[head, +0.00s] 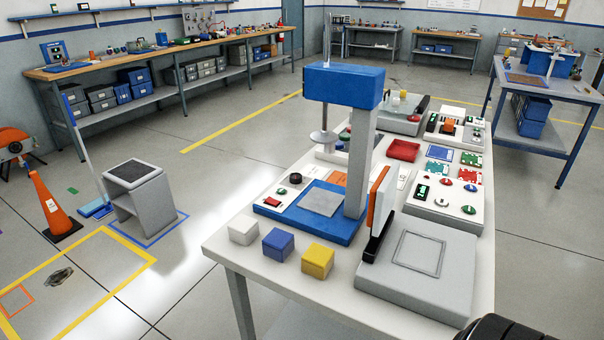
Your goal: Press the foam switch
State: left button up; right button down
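I cannot tell for certain which control is the foam switch. A blue press machine (343,84) stands on the white table (222,246), with a grey plate (320,201) on its blue base. At the left of that base is a small panel with a red switch (272,202) and a black knob (295,178). A white cube (243,230), a blue cube (278,244) and a yellow cube (317,260) sit in front of the base. Neither of my grippers shows; only a black part, likely of my arm, enters at the bottom right edge.
A grey station (425,270) with an upright orange and white panel (379,208) stands at the table's near right. A control box (446,200) with several buttons lies behind it. On the floor at left are a grey stool (140,195) and an orange cone (52,207).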

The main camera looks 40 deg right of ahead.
aim_at(274, 202)
jog(key=i+j+z, duration=0.7)
jog(key=i+j, duration=0.1)
jog(key=j, duration=0.1)
